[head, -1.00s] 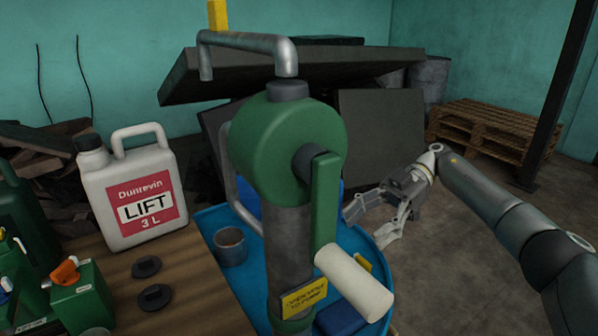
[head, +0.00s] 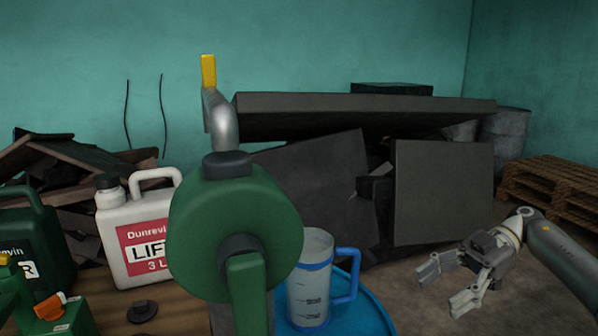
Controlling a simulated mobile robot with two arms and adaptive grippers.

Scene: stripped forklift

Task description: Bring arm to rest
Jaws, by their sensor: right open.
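My right gripper (head: 442,287) is at the lower right of the head view, its arm coming in from the right edge. Its fingers are spread and nothing is between them. It hangs in open space to the right of the blue drum top (head: 372,308), apart from it. My left gripper is not in view.
A green hand pump (head: 235,235) stands in the middle. A clear measuring jug with a blue handle (head: 310,280) is on the drum. A white Dunrevin jug (head: 125,225) and green cans (head: 35,240) stand left. Dark panels (head: 445,190) and pallets (head: 555,190) lie behind.

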